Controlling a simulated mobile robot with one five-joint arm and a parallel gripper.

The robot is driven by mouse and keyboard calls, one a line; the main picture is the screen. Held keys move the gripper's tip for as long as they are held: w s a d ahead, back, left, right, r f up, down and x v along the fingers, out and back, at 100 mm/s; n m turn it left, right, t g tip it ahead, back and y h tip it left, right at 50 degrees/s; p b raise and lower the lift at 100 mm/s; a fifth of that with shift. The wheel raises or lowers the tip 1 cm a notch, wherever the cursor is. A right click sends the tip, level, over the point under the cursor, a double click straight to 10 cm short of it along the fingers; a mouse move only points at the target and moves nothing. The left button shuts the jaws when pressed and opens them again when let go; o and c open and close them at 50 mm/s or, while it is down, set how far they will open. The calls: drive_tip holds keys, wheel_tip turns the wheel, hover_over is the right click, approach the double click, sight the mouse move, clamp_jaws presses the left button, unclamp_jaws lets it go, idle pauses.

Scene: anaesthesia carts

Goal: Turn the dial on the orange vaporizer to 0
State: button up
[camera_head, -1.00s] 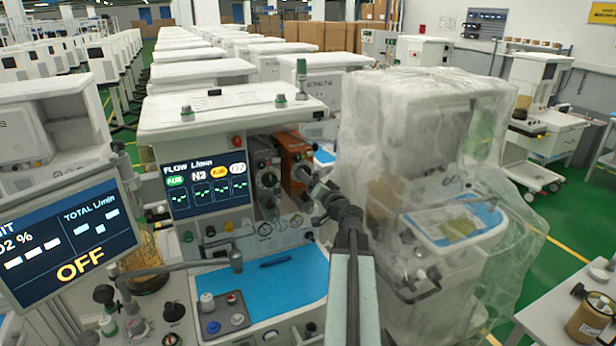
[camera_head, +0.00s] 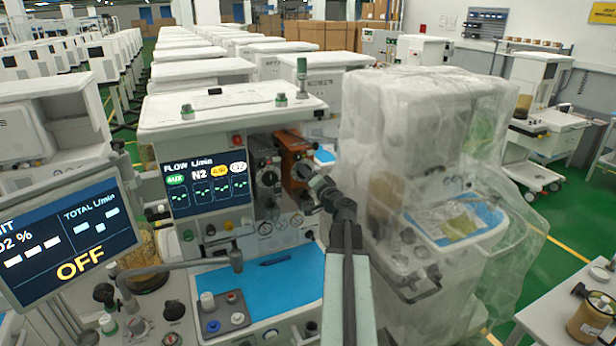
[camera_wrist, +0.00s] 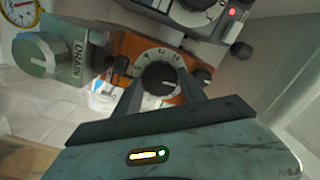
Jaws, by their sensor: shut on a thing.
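The orange vaporizer (camera_head: 291,147) stands on the front of the anaesthesia cart, right of a grey vaporizer (camera_head: 264,165). Its dial (camera_wrist: 159,84) is a dark knob with a pale marked ring, in the middle of the wrist view. My gripper (camera_wrist: 160,93) reaches it from the front, with one finger on each side of the dial, shut on it. In the head view my gripper (camera_head: 308,186) covers most of the dial. The marks on the ring are too small and blurred to read the setting.
A flow screen (camera_head: 205,184) is left of the vaporizers. A plastic-covered cart (camera_head: 385,130) stands close on the right of my arm. A blue work surface (camera_head: 290,290) lies below.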

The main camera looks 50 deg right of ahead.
drive_tip(key=shift+m, duration=0.8)
drive_tip(key=o, duration=1.4)
drive_tip(key=shift+c, duration=0.2)
